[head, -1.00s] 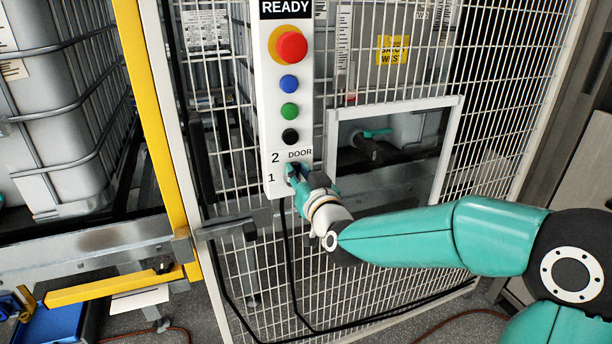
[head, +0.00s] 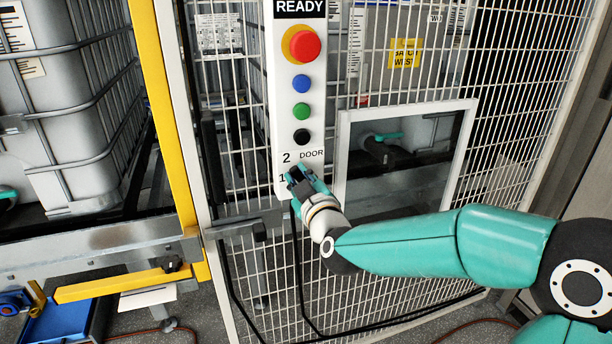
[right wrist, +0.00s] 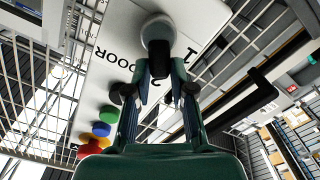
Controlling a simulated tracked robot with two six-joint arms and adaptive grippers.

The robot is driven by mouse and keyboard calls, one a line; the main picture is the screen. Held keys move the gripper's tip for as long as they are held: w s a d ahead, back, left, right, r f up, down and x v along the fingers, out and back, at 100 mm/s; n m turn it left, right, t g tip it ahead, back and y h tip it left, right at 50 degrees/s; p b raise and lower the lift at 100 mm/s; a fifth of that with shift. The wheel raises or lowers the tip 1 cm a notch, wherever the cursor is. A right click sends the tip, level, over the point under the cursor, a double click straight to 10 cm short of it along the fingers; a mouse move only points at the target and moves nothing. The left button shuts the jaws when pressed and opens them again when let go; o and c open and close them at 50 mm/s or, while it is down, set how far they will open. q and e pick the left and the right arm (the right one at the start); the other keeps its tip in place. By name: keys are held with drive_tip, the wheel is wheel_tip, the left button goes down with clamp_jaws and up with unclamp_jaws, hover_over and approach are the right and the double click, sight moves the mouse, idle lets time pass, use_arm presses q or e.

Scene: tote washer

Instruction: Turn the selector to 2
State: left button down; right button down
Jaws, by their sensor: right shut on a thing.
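The selector (right wrist: 157,28) is a round grey base with a dark handle on the white control panel (head: 282,112). In the head view my right gripper (head: 297,177) covers it, just below the word DOOR. I cannot tell which number the selector points to. My left gripper is not in view.
Above the selector are black (head: 302,137), green (head: 302,111) and blue (head: 301,83) buttons and a red emergency stop (head: 305,46). Wire mesh fencing (head: 400,270) surrounds the panel. A framed window (head: 474,120) is at right, and a yellow post (head: 172,110) at left.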

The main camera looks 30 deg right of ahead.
drive_tip(key=shift+f, duration=0.15)
idle(0.3)
drive_tip(key=c, duration=1)
unclamp_jaws()
drive_tip(key=v, duration=1.2)
drive_tip(key=shift+d, duration=0.1)
